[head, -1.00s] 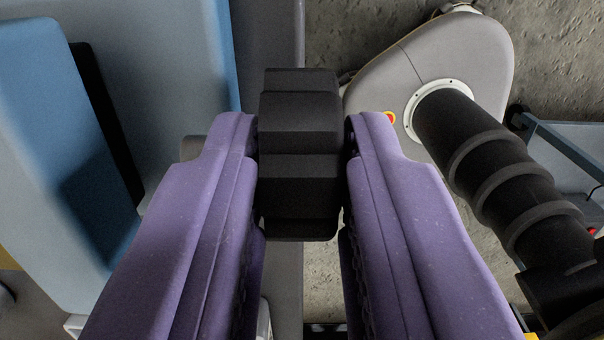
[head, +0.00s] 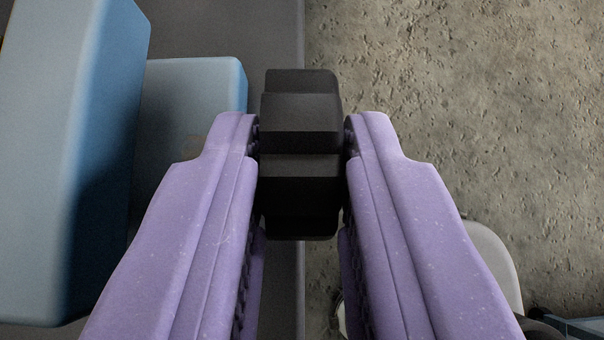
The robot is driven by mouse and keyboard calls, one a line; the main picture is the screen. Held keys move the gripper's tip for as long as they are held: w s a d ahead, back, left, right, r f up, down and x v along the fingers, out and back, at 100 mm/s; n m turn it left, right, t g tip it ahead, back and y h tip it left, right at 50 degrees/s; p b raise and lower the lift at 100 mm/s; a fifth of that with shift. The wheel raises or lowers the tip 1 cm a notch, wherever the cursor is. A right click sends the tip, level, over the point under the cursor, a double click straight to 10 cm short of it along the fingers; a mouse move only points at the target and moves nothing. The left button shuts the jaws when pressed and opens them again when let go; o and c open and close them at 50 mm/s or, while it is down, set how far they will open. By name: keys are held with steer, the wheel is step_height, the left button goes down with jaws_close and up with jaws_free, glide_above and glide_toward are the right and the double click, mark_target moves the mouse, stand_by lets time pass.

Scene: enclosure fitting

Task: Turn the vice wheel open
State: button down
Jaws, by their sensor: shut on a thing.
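My gripper (head: 301,135) has two purple fingers, seen from behind in the head view. It is shut on a black, blocky part with stepped, bevelled faces, which looks like the vice wheel (head: 299,178). The fingertips sit against its left and right sides. Only this part of the wheel shows, so its full shape and how far it is turned cannot be told. Blue blocks, which may be the vice body, stand to the left: a large one (head: 65,150) near the left edge and a lower one (head: 195,95) behind it.
A dark grey surface (head: 220,28) lies behind the blue blocks, with a straight edge just behind the wheel. Right of that edge is bare, rough concrete floor (head: 450,110). A blue-grey frame (head: 575,327) shows at the lower right corner.

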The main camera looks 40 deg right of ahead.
steer(key=shift+a+f+t+b, duration=0.15)
steer(key=shift+f+t+b, duration=0.2)
steer(key=shift+b, duration=1)
steer(key=shift+s+r+h+b, duration=0.1)
steer(key=shift+r+h+b, duration=0.05)
steer(key=shift+h+b, duration=0.2)
steer(key=c, duration=1)
jaws_free()
steer(key=shift+c, duration=0.2)
steer(key=p+v, duration=0.1)
steer(key=v, duration=0.6)
steer(key=shift+s+a+r, duration=0.15)
steer(key=shift+s+a, duration=0.05)
steer(key=shift+s, duration=0.05)
